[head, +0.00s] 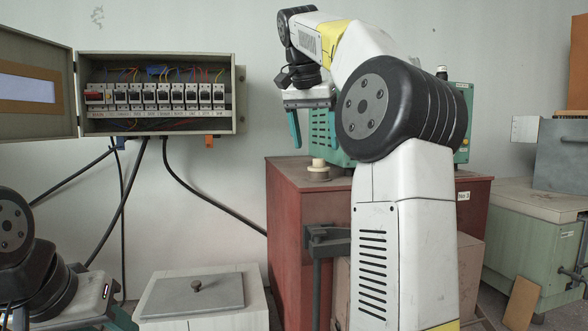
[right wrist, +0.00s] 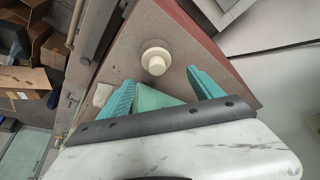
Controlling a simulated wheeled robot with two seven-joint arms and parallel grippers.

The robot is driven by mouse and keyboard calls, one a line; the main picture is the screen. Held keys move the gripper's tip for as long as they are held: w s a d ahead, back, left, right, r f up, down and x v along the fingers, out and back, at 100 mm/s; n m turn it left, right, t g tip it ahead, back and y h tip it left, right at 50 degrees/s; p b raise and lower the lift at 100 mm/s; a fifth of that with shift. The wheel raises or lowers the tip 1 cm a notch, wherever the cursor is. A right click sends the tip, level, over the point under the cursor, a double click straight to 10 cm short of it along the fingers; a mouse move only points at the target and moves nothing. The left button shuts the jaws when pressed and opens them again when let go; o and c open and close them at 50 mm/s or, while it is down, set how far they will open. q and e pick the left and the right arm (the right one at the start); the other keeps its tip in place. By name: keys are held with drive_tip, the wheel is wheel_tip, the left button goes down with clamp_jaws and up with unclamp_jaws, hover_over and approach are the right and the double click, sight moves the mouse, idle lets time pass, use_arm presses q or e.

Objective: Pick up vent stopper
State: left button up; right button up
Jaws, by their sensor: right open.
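The vent stopper, a small cream stepped knob (head: 318,170), stands upright on top of the red cabinet (head: 310,215). In the right wrist view the stopper (right wrist: 155,60) shows as a round cap on a wider flange, beyond the fingertips and between their lines. My right gripper (head: 308,135) is above the stopper in the head view, pointing down, apart from it. Its teal fingers (right wrist: 160,85) are spread with nothing held. My left gripper (head: 112,305) is only partly in view at the lower left, and its fingers are mostly cut off.
A green machine (head: 459,100) stands on the cabinet behind my right arm. An open breaker box (head: 160,128) hangs on the wall with black cables below. A pale box with a knobbed grey lid (head: 205,296) stands lower front. Free cabinet top surrounds the stopper.

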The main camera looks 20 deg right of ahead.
sight(319, 160)
drive_tip(key=shift+s+x, duration=0.15)
drive_tip(key=shift+x, duration=1.35)
drive_tip(key=shift+s+x, duration=0.15)
drive_tip(key=shift+x, duration=1.35)
drive_tip(key=c, duration=1.4)
drive_tip(key=shift+c, duration=0.2)
